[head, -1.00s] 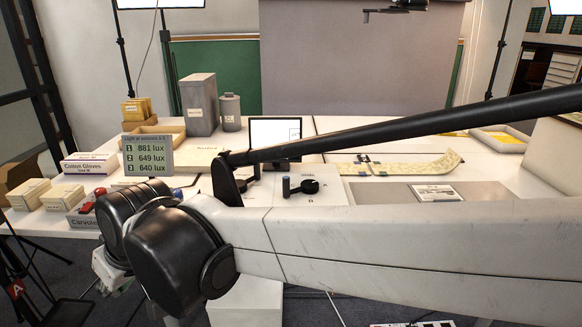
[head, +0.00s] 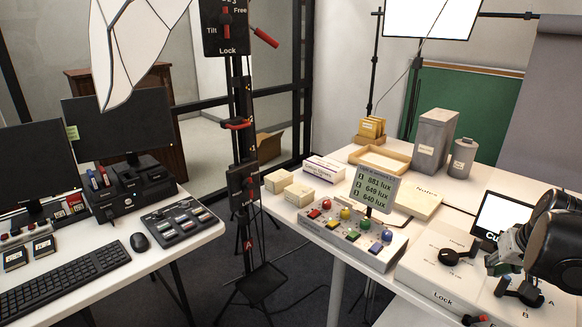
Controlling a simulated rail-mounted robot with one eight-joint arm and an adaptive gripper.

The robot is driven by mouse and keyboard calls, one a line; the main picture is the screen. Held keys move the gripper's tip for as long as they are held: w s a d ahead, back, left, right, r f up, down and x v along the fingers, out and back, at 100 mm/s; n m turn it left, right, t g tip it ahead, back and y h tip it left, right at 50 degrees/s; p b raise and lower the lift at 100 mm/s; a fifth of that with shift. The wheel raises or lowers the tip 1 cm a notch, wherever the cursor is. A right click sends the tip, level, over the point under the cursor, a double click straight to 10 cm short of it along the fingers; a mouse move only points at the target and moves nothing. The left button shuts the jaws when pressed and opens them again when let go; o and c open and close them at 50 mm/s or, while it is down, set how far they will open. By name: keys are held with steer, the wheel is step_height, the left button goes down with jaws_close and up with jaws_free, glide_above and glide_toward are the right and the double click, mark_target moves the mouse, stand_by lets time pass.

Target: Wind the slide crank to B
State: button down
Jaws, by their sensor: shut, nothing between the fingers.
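A white control box (head: 420,268) stands on the table at the lower right of the head view. A black crank (head: 519,290) sits on its right part, with the letter B printed just in front of it. A second black crank (head: 462,254) is farther left on the same box. My gripper (head: 496,263) is at the right, just above the right crank, and is shut with nothing held. My own arm joint and the picture edge hide part of this area. I cannot tell whether the gripper touches the crank.
A small screen (head: 502,216) stands behind the cranks. A panel of coloured knobs (head: 345,240) with a lux display (head: 374,189) is to the left. A grey canister (head: 463,158) and tall grey box (head: 434,140) stand farther back. A black stand (head: 240,130) rises left of the table.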

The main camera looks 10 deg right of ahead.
steer(key=s+d+m, duration=0.1)
steer(key=s+d, duration=0.4)
steer(key=s, duration=0.1)
steer(key=b, duration=0.1)
glide_toward(502, 292)
steer(key=shift+g+h, duration=0.3)
steer(key=shift+g, duration=0.1)
steer(key=f, duration=0.1)
steer(key=a+f, duration=0.1)
steer(key=f, duration=0.1)
steer(key=s+f, duration=0.1)
steer(key=f, duration=0.1)
steer(key=shift+a+f, duration=0.2)
steer(key=shift+a, duration=0.2)
steer(key=shift+w+d+r, duration=0.15)
steer(key=shift+w+d, duration=0.55)
steer(key=shift+w, duration=0.25)
steer(key=shift+w+d, duration=0.4)
steer(key=shift+w, duration=0.2)
steer(key=shift+d, duration=0.1)
steer(key=shift+w+m, duration=0.25)
steer(key=shift+m, duration=0.15)
